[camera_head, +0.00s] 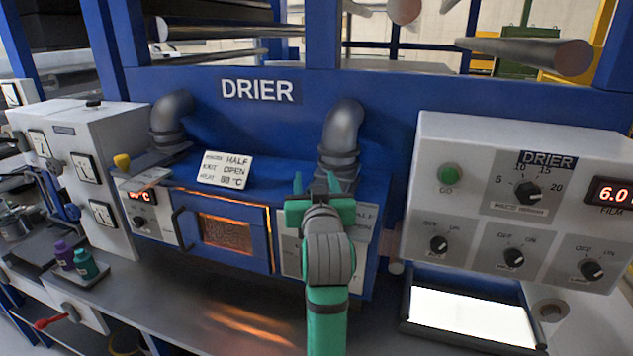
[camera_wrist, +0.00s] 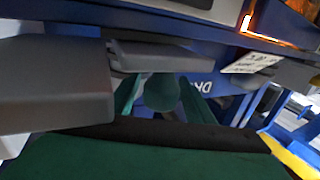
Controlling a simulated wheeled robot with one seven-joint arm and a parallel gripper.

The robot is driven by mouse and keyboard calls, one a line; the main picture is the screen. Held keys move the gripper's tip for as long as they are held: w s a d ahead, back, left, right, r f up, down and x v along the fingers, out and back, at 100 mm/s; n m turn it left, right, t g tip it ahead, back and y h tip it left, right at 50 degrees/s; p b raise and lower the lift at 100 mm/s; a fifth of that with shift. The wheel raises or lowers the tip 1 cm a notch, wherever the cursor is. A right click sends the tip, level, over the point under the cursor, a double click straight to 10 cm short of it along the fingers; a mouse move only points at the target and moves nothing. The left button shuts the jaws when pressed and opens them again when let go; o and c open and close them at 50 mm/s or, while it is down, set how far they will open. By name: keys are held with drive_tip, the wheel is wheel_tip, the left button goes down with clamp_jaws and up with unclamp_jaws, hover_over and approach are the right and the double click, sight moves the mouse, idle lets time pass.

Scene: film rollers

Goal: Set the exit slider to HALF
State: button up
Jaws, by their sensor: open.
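The blue drier (camera_head: 258,90) stands in front of me. The pale panel (camera_head: 365,228) to the right of its glowing window carries a label that seems to read HALF. My green gripper (camera_head: 317,184) is in front of this panel's upper part and hides most of it, so I cannot make out the exit slider or its setting in the head view. My gripper is open, its fingers pointing up and apart. In the wrist view its two fingers (camera_wrist: 160,97) flank a rounded dark green shape; I cannot tell what that is.
A card (camera_head: 224,170) with HALF, OPEN and a °C value leans on the drier's ledge. A bent grey pipe (camera_head: 342,135) rises just behind my gripper. The door handle (camera_head: 180,230) sticks out at left. A control box (camera_head: 470,210) with knobs stands at right.

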drive_tip(key=s+d, duration=0.1)
drive_tip(key=s, duration=0.9)
drive_tip(key=shift+s+d, duration=0.35)
drive_tip(key=shift+d, duration=0.05)
